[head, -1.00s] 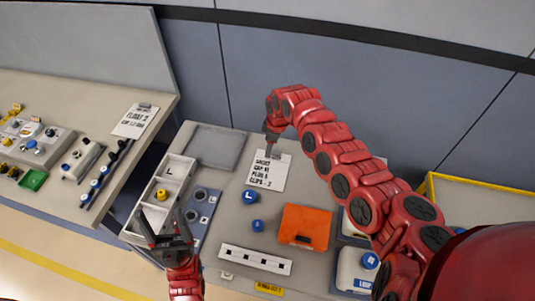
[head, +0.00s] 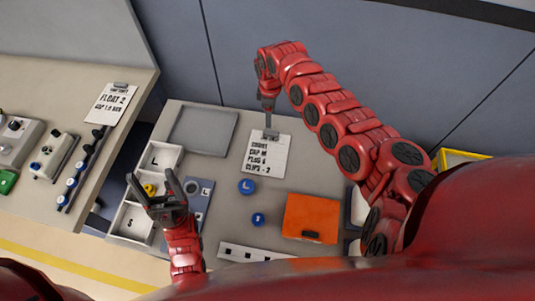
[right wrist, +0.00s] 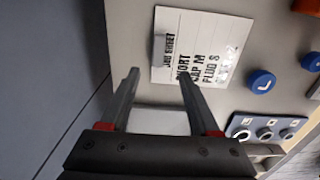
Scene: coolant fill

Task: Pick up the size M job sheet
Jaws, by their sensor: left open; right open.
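A white job sheet (head: 265,156) lies on the grey table, with "CAP M" among its printed lines and a small grey clip at its top edge. It also shows in the right wrist view (right wrist: 205,48). My right gripper (head: 269,128) points down at the sheet's top edge, by the clip. In the right wrist view its two fingers (right wrist: 158,76) are apart with nothing held between them; the right finger overlaps the sheet's edge in the picture. I cannot tell whether it touches. My left gripper (head: 150,178) is open and empty above the white sorting tray.
The white tray (head: 112,228) has compartments marked L and S and a yellow part inside. Blue caps (head: 246,187), an orange box (head: 311,217) and a white strip with holes (head: 250,252) share the table. Another sheet, "FLOAT 2" (head: 112,104), lies on the left bench.

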